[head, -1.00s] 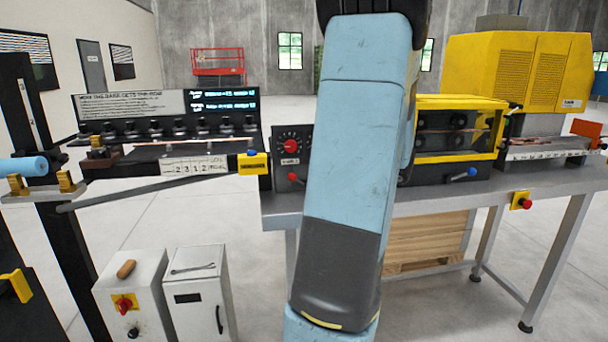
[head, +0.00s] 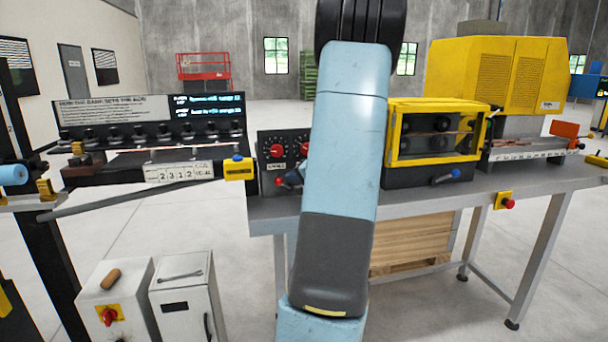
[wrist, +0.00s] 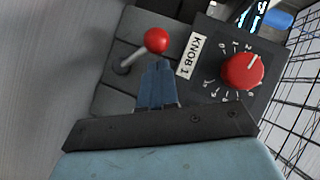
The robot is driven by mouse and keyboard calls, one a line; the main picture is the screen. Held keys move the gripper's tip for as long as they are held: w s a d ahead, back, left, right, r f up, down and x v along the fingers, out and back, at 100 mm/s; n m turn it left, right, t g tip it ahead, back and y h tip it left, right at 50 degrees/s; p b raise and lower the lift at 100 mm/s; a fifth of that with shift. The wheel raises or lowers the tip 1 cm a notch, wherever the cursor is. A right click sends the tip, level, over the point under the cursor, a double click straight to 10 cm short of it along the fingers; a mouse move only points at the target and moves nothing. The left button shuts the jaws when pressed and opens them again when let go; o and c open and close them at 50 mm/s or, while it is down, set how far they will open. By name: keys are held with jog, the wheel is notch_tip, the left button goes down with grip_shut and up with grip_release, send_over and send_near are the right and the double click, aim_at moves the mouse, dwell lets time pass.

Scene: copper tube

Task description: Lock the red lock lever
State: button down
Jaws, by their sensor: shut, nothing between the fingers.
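The red lock lever is a silver rod with a red ball (wrist: 156,40) on its end. In the wrist view it leans up and right from its pivot on a dark grey panel. My gripper (wrist: 158,66) is shut and empty, its blue fingertips just below the red ball. I cannot tell whether they touch it. In the head view the fingers (head: 293,177) show left of my arm, beside the lever, which is mostly hidden.
A red dial knob (wrist: 242,71) labelled KNOB 1 stands right of the lever. It also shows in the head view (head: 277,151), with a second red knob partly behind my arm. A yellow-framed machine (head: 392,135) stands to the right on the grey bench (head: 410,204).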

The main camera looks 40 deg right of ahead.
jog(key=shift+w+a+f, duration=0.2)
jog(key=shift+w+a, duration=0.05)
jog(key=shift+a, duration=0.05)
jog(key=shift+w+a, duration=0.1)
jog(key=shift+w+a+f+n+g, duration=0.3)
jog(key=shift+a+n, duration=0.1)
jog(key=shift+a, duration=0.1)
jog(key=shift+a, duration=0.1)
dwell(0.3)
jog(key=d+r+v, duration=0.1)
jog(key=d+v, duration=0.2)
jog(key=v, duration=1)
